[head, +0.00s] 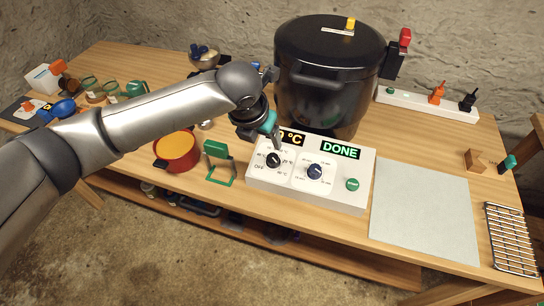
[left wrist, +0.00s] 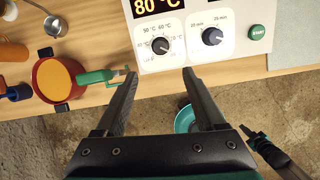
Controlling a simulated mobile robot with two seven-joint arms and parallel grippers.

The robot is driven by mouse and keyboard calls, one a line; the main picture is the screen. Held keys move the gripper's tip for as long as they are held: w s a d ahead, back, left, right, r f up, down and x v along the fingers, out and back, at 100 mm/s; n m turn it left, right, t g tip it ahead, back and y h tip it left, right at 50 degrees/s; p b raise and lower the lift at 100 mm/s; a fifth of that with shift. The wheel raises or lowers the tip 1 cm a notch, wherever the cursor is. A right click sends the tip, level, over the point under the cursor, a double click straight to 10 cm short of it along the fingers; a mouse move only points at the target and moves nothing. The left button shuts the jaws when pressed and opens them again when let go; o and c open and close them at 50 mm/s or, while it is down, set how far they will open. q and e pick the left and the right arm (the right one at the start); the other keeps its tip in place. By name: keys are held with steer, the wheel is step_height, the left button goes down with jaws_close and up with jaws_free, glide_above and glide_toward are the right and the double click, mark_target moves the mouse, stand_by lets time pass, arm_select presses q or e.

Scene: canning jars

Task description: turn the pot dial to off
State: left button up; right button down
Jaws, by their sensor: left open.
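The pot dial is a dark round knob (head: 273,160) with temperature marks and OFF printed around it, on the left of the white control panel (head: 320,200). It also shows in the left wrist view (left wrist: 160,45); its pointer is too small to read surely. The display above it (left wrist: 152,6) reads 80 °C. My left gripper (head: 272,145) is over the dial in the head view. In the left wrist view its fingers (left wrist: 159,76) are open and empty, with the dial just beyond the tips. A dark, teal-banded part (left wrist: 262,147), possibly my right gripper, shows lower right.
The large black pot (head: 328,100) stands behind the panel. A timer dial (head: 315,171) and green button (head: 352,184) are right of the dial. A grey mat (head: 425,210) lies clear at right.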

mark_target(272, 158)
arm_select(q)
steer(key=b+x, duration=0.3)
steer(key=x, duration=1.2)
steer(key=shift+c, duration=0.4)
jaws_close()
